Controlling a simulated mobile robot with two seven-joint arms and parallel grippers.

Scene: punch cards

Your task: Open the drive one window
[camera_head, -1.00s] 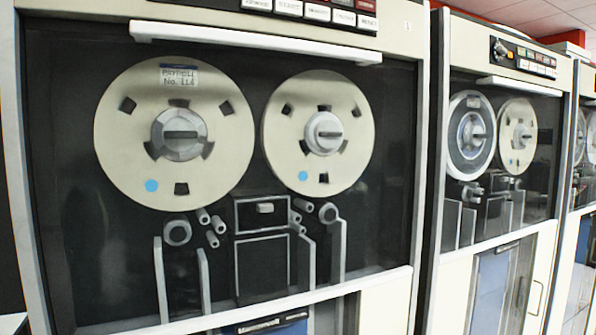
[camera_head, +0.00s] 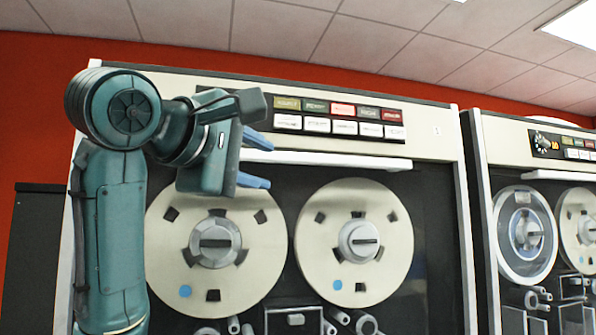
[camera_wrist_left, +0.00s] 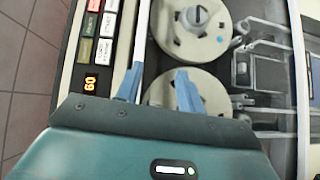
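The drive one window (camera_head: 432,265) is a clear pane over two cream tape reels, with a long white handle bar (camera_head: 340,161) along its top edge. The window looks closed. My left gripper (camera_head: 256,161) is open at the left end of the bar, with its blue fingers above and below the bar's level. In the left wrist view the open gripper (camera_wrist_left: 158,88) has the bar (camera_wrist_left: 142,40) close to its left finger. I cannot tell whether they touch. My right gripper is not in view.
A button panel (camera_head: 342,117) sits just above the bar. The left reel (camera_head: 262,245) and right reel (camera_head: 387,265) are behind the pane. A second drive (camera_head: 490,180) stands close on the right. The ceiling (camera_head: 300,35) is above.

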